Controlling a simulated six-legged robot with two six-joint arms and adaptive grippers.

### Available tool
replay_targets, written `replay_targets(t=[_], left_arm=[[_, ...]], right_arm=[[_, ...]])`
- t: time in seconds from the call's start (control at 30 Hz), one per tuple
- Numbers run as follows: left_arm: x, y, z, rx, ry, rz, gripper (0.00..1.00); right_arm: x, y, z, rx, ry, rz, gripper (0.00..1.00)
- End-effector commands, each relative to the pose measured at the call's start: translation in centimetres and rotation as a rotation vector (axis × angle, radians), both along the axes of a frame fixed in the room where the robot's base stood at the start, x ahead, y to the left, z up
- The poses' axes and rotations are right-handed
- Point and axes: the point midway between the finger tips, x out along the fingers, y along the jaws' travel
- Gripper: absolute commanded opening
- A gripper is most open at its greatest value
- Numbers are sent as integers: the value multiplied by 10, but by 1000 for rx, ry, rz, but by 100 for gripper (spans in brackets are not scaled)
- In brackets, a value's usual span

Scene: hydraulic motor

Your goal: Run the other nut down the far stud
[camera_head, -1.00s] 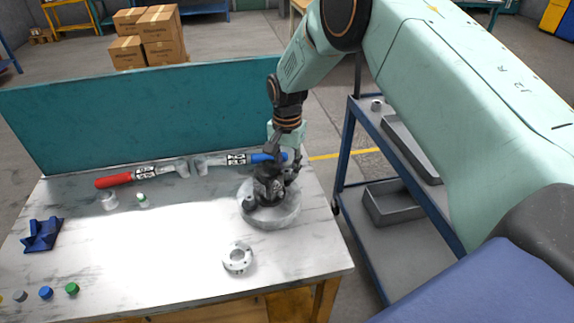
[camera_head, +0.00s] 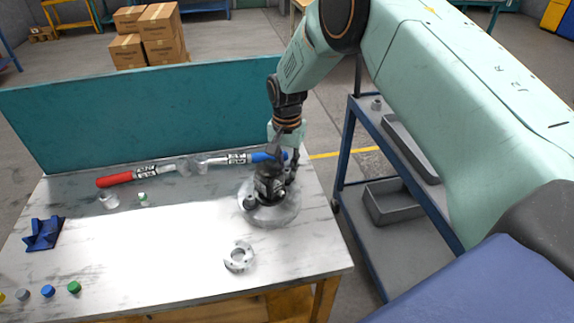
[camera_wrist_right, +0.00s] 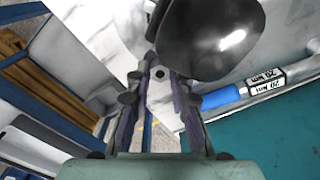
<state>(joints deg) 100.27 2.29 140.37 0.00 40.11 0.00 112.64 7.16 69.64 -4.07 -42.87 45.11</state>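The dark hydraulic motor (camera_head: 270,187) stands upright on a pale round base (camera_head: 268,217) at the right of the table. My right gripper (camera_head: 288,168) points down at the motor's far right side. In the wrist view the motor's dark rounded body (camera_wrist_right: 210,38) fills the top. My right gripper's fingers (camera_wrist_right: 161,88) there close around a small grey piece with a dark round centre, which looks like the nut (camera_wrist_right: 160,76). The far stud is hidden or too small to make out. My left gripper is out of view.
A red-handled wrench (camera_head: 115,179) and a blue-handled wrench (camera_head: 262,157) lie along the teal back panel (camera_head: 150,110). A pale notched ring (camera_head: 239,257) lies in front of the motor. A blue block (camera_head: 43,233) and several small coloured caps are at the left. The table's middle is clear.

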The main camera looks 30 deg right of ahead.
Motion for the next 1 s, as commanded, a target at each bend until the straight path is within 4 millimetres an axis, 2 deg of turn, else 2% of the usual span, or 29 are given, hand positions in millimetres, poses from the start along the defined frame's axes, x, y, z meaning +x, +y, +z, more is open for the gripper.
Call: replay_targets(t=[0.03,0.17,0.37,0.8,1.0], left_arm=[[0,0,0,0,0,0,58],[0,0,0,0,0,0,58],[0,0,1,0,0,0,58],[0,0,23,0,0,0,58],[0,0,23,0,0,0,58]], right_arm=[[0,0,0,0,0,0,12],[0,0,0,0,0,0,1],[0,0,1,0,0,-15,0],[0,0,1,0,1,-461,0],[0,0,0,-1,-1,-504,0]])
